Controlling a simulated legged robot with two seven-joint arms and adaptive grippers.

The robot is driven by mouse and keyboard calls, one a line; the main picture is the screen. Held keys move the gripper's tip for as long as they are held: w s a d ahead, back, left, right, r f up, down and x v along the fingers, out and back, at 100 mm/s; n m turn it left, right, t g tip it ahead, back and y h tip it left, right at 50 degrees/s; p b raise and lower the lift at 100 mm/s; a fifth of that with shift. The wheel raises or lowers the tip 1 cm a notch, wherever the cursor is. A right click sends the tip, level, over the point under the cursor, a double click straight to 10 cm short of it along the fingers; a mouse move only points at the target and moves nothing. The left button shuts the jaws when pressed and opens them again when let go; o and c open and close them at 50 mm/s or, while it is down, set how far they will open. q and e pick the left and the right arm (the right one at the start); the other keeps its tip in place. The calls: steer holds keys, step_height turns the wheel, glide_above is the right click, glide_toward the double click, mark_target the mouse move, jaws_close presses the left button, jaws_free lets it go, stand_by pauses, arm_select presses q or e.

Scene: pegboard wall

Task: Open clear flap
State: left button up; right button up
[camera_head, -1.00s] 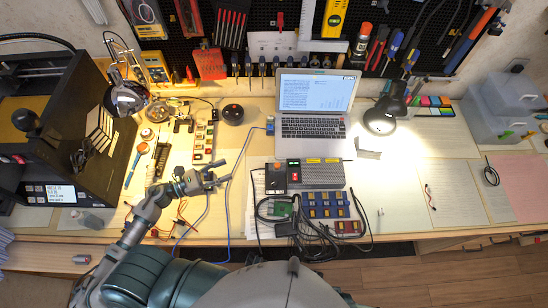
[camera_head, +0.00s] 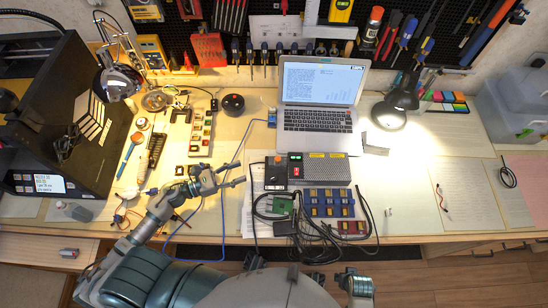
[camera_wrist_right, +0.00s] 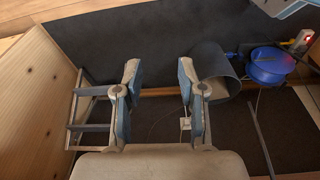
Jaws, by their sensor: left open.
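A grey box (camera_head: 322,169) with lit green and red buttons stands on the table in front of the laptop. A smaller black box (camera_head: 275,176) with an orange knob stands against its left side. I cannot make out a clear flap on either box at this size. My left gripper (camera_head: 241,174) is open and empty, above the table just left of the black box, its fingers pointing right. My right gripper (camera_wrist_right: 158,72) is open and empty in the right wrist view, away from the boxes, with floor-level things beyond it.
The laptop (camera_head: 318,105) stands behind the boxes. Black cables, a green circuit board (camera_head: 284,204) and a blue tray (camera_head: 328,203) lie in front. A lamp (camera_head: 397,105) stands to the right. In the right wrist view are a bin (camera_wrist_right: 215,75) and a blue spool (camera_wrist_right: 268,66).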

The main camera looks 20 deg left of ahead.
mark_target(275, 158)
arm_select(q)
steer(key=x, duration=0.5)
steer(key=s+x, duration=0.1)
steer(key=x, duration=0.2)
steer(key=shift+w+d+r+p, duration=0.1)
steer(key=shift+d+r+p, duration=0.25)
steer(key=shift+d, duration=0.2)
steer(key=w+d, duration=0.2)
steer(key=w, duration=0.1)
steer(key=shift+d+f+p, duration=0.15)
steer(key=shift+p, duration=0.2)
steer(key=shift+w+d+f, duration=0.15)
steer(key=shift+w, duration=0.4)
steer(key=shift+w+d, duration=0.1)
steer(key=shift+d, duration=1.15)
steer(key=shift+c, duration=1.4)
steer(key=c, duration=0.4)
jaws_close()
steer(key=shift+w+a+f, duration=0.1)
steer(key=shift+a, duration=0.4)
arm_select(e)
steer(key=f, duration=0.4)
steer(key=shift+s+d+f, duration=0.2)
steer(key=shift+s+f, duration=0.15)
